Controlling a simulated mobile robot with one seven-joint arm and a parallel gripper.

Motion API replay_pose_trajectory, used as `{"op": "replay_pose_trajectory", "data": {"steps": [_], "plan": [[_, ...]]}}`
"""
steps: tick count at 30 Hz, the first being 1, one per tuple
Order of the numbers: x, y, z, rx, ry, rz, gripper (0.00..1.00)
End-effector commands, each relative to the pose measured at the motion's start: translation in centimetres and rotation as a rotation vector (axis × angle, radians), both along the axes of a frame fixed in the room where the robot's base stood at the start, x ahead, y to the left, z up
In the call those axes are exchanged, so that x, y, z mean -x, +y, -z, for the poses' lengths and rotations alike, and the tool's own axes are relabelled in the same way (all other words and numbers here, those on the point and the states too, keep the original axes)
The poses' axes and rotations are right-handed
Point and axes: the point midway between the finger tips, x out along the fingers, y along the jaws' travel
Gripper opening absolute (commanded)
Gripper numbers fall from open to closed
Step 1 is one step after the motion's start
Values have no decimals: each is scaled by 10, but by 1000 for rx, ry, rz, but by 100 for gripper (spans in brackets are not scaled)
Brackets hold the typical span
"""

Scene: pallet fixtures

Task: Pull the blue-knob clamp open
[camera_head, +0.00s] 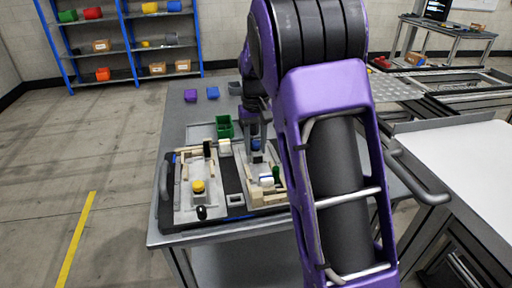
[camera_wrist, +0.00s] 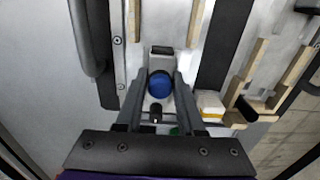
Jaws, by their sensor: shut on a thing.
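The blue-knob clamp shows in the wrist view, its round blue knob (camera_wrist: 160,86) between my two fingers on a light grey body (camera_wrist: 161,61). My gripper (camera_wrist: 157,78) is shut on the blue knob, one finger on each side. In the head view my gripper (camera_head: 255,134) reaches down from above to the blue knob (camera_head: 256,145) at the back right of the pallet. The fingers and my arm hide part of the clamp. How far the clamp is open cannot be told.
The dark-edged pallet (camera_head: 167,200) lies on a grey table. It carries a yellow knob (camera_head: 198,186), a black knob (camera_head: 201,212), a green handle (camera_head: 276,172) and wooden strips. A green bin (camera_head: 225,127) stands behind. A white block (camera_wrist: 209,103) sits right of the fingers.

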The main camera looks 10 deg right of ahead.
Motion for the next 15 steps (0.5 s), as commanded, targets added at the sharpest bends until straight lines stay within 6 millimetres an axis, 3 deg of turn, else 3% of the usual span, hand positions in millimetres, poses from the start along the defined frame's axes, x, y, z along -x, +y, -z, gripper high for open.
{"op": "replay_pose_trajectory", "data": {"steps": [15], "plan": [[-21, 0, -3, -1, -7, 0, 0]]}}
